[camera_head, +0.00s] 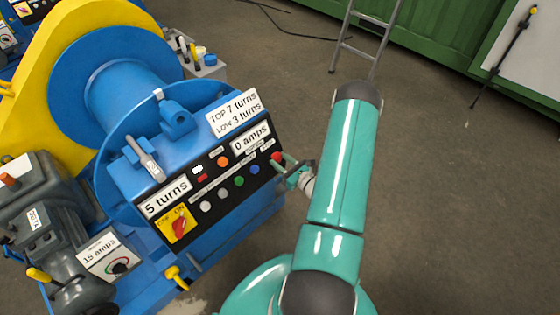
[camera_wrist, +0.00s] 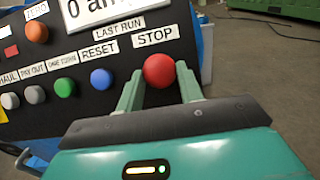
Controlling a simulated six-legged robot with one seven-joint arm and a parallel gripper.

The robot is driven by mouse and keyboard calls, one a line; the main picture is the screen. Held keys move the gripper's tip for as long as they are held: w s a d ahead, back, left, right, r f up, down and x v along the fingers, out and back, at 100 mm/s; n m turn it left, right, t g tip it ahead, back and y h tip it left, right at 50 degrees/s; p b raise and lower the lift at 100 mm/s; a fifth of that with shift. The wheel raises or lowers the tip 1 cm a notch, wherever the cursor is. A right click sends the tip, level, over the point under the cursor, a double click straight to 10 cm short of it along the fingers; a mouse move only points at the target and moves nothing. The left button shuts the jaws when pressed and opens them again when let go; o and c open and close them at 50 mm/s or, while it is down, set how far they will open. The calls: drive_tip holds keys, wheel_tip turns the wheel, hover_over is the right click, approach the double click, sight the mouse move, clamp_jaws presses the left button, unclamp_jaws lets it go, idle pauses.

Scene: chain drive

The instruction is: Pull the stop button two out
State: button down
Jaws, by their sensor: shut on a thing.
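A round red button (camera_wrist: 159,70) sits under a STOP label at the right end of the dark control panel in the wrist view. It also shows in the head view (camera_head: 276,157), partly covered by my fingers. My gripper (camera_wrist: 160,84) has one green finger on each side of the red button and is shut on it. No number two is readable on the label. How far the button stands out from the panel cannot be told.
Blue, green, grey and white buttons line the panel left of STOP, with an orange one (camera_wrist: 37,32) above. The blue winch drum (camera_head: 110,75) and a yellow-handled lever (camera_head: 177,277) stand nearby. Open floor lies right of my arm; a ladder (camera_head: 355,45) leans behind.

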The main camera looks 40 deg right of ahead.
drive_tip(key=shift+s, duration=0.1)
drive_tip(key=c, duration=0.9)
unclamp_jaws()
drive_tip(key=s, duration=1.3)
drive_tip(key=shift+s+d, duration=0.2)
drive_tip(key=shift+s, duration=0.2)
